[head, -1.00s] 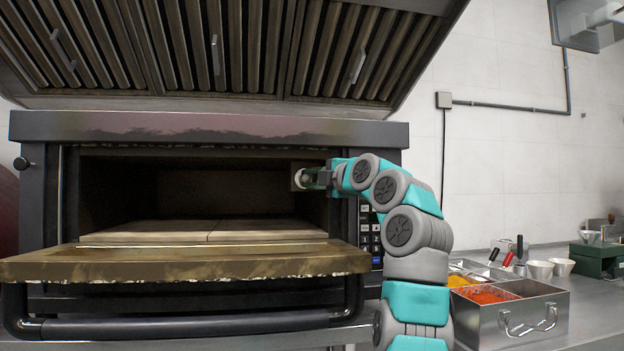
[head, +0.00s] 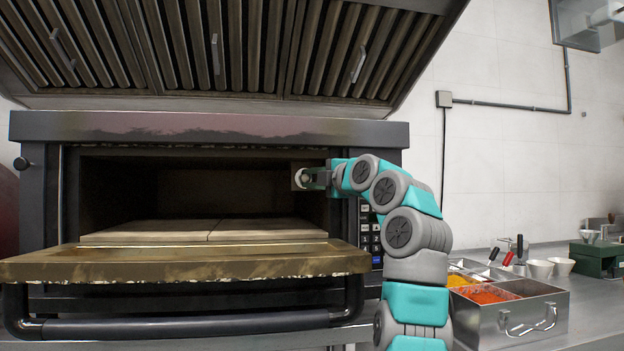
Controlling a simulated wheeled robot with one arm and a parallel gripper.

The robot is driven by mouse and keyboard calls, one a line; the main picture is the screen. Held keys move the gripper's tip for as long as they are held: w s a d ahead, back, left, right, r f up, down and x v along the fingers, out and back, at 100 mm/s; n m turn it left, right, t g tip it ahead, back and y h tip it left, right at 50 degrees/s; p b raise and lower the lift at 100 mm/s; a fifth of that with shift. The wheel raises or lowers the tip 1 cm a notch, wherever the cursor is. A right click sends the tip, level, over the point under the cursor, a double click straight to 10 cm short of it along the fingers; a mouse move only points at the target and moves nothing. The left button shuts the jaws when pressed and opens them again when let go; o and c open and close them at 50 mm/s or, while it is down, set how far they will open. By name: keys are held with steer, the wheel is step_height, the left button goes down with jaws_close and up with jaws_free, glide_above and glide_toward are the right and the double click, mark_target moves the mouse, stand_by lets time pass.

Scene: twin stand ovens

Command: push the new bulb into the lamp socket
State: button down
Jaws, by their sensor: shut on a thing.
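My gripper (head: 316,179) is inside the upper right of the open oven chamber, close to its right wall. It is shut on the bulb (head: 301,178), which shows as a small pale round shape at the gripper's left end. The bulb is in front of a small squarish lamp fitting (head: 295,183) on the oven's inner side. The socket opening itself is hidden, and I cannot tell whether the bulb is seated in it or only touching it.
The oven door (head: 190,264) is folded down below my arm. Pale baking stones (head: 160,231) cover the chamber floor. A keypad (head: 369,235) sits right of the opening. A steel container (head: 520,312) with orange and yellow contents stands on the right counter. A hood hangs above.

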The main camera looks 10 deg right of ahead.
steer(key=c, duration=0.6)
jaws_free()
steer(key=shift+b+v, duration=0.95)
steer(key=shift+v, duration=2.95)
